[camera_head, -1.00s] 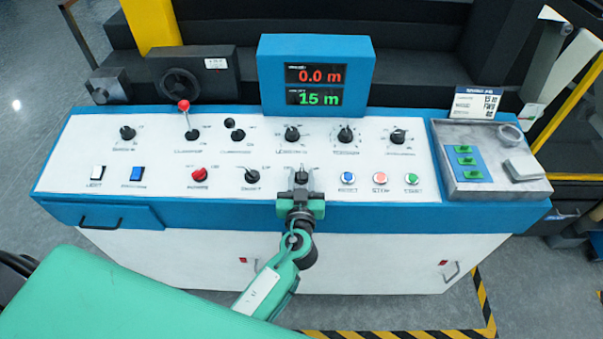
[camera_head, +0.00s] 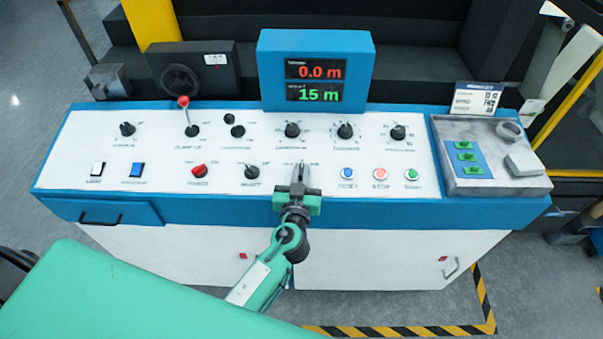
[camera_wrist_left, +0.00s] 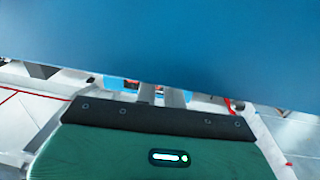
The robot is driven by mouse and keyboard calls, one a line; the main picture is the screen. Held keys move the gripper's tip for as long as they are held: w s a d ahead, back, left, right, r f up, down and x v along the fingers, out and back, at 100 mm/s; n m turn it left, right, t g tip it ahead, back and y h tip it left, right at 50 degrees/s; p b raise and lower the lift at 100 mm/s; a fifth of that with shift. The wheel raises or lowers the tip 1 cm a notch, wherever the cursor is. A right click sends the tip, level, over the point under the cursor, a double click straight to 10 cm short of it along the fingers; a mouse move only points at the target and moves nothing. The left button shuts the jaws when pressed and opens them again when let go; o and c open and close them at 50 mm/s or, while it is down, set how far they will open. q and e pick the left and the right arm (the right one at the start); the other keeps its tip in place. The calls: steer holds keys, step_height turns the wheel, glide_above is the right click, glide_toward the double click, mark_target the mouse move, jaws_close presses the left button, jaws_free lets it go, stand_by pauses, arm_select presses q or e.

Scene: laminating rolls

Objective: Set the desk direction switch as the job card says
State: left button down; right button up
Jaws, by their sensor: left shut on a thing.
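My left gripper (camera_head: 300,173) is over the front row of the desk, between the black knob and the blue button. Its fingers are shut on a small switch, which they mostly hide. I cannot read the switch's setting. The fingers (camera_wrist_left: 160,96) also show in the left wrist view, partly cut off by a blue surface. The job card (camera_head: 476,99) stands at the back right of the desk, its print too small to read. My right gripper is not in view.
A display (camera_head: 316,73) reads 0.0 m and 15 m. A black knob (camera_head: 251,171) and red knob (camera_head: 199,171) lie left of the gripper. Blue (camera_head: 347,174), red (camera_head: 380,174) and green (camera_head: 411,174) buttons lie right. A grey tray (camera_head: 463,188) is at the right end.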

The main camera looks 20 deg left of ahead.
arm_select(q)
steer(key=shift+a+m+h, duration=0.15)
steer(key=shift+m+h, duration=0.75)
steer(key=shift+h, duration=0.2)
steer(key=m+h, duration=0.1)
steer(key=h+p, duration=0.1)
steer(key=shift+a+r+m+h+p, duration=0.1)
steer(key=shift+r+m+h+p, duration=0.1)
steer(key=shift+m+h+p, duration=0.15)
steer(key=m+h+p, duration=0.2)
steer(key=m+h, duration=0.1)
steer(key=shift+a+g, duration=0.2)
steer(key=shift+g, duration=0.1)
steer(key=shift+w+a+f+m+g+h+p, duration=0.1)
steer(key=shift+m+g+h+p, duration=0.7)
steer(key=shift+m+h+p, duration=0.8)
steer(key=shift+n+h, duration=0.25)
steer(key=shift+h, duration=0.1)
steer(key=c, duration=1.5)
jaws_free()
steer(key=shift+f, duration=0.1)
